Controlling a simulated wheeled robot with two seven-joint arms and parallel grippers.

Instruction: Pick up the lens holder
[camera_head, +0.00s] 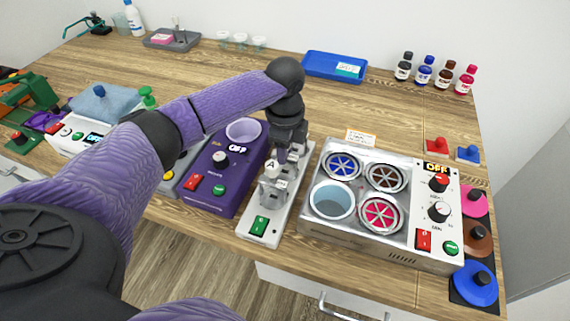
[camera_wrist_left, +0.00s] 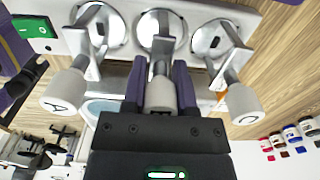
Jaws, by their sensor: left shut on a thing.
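A white device (camera_head: 259,225) with a green switch stands on the table. It carries three silver holders in a row, each with a pale knob. In the left wrist view the left holder's knob (camera_wrist_left: 64,92) bears a letter, as does the right one's knob (camera_wrist_left: 244,102). The middle one, the lens holder (camera_wrist_left: 160,38), has its grey knob between the purple fingers of my left gripper (camera_wrist_left: 161,90). The gripper is shut on that knob. Its silver part is over its round seat; I cannot tell whether it is lifted. In the head view my left gripper (camera_head: 283,152) points down and partly hides the holders.
A purple device (camera_head: 222,190) stands close on the left. A metal machine (camera_head: 320,228) with several round wells is close on the right. A blue tray (camera_head: 318,62) and several bottles (camera_head: 424,72) are at the back. Bare table lies behind the machine.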

